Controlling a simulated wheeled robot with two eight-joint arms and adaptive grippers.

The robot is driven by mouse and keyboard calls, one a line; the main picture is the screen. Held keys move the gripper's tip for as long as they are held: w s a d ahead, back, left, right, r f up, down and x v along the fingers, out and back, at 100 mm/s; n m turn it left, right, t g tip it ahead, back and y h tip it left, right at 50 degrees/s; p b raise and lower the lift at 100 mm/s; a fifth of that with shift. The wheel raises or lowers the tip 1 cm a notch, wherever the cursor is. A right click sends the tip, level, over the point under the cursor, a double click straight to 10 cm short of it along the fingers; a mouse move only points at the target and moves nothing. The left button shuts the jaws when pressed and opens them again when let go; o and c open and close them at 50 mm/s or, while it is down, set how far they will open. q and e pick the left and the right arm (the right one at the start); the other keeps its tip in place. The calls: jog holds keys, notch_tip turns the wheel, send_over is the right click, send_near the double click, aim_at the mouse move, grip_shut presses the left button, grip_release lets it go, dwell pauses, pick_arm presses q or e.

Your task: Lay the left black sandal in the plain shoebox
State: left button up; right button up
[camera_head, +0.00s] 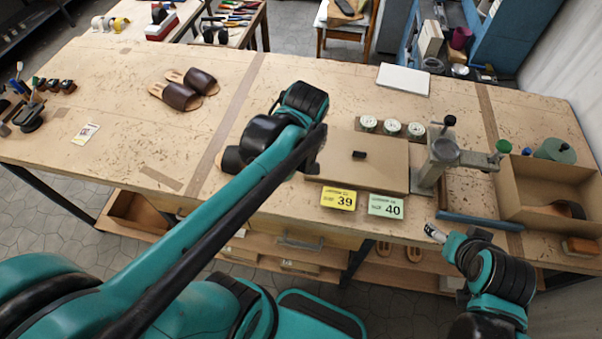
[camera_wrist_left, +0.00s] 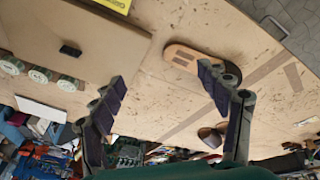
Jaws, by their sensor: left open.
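A black-strapped sandal with a tan sole (camera_wrist_left: 190,61) lies on the bench in the left wrist view. In the head view my left arm hides most of it; a dark part shows beside the arm (camera_head: 231,160). My left gripper (camera_wrist_left: 160,73) is open and empty above the bench, its right finger overlapping the sandal's strap in the wrist view. I cannot tell if they touch. The plain open cardboard box (camera_head: 523,198) stands at the right of the bench. A black curved strap (camera_head: 568,209) shows inside it. My right gripper (camera_head: 435,233) is at the front edge, its fingers unclear.
A flat cardboard panel (camera_head: 380,178) with a small black block lies mid-bench, behind yellow 39 (camera_head: 339,198) and green 40 (camera_head: 386,206) cards. A metal press (camera_head: 438,160) stands between panel and box. Brown sandals (camera_head: 183,91) lie at the left. Three round tins (camera_head: 392,128) stand behind the panel.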

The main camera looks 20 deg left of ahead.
pick_arm(q)
jog(key=s+d+m+t+h, duration=0.1)
jog(key=s+d+m+t, duration=0.2)
jog(key=m, duration=0.7)
jog(key=s+t, duration=0.1)
jog(key=s, duration=0.1)
jog(key=shift+s+m+h, duration=0.3)
jog(key=shift+s+h, duration=0.05)
jog(key=shift+h, duration=0.05)
jog(key=shift+d+f, duration=0.1)
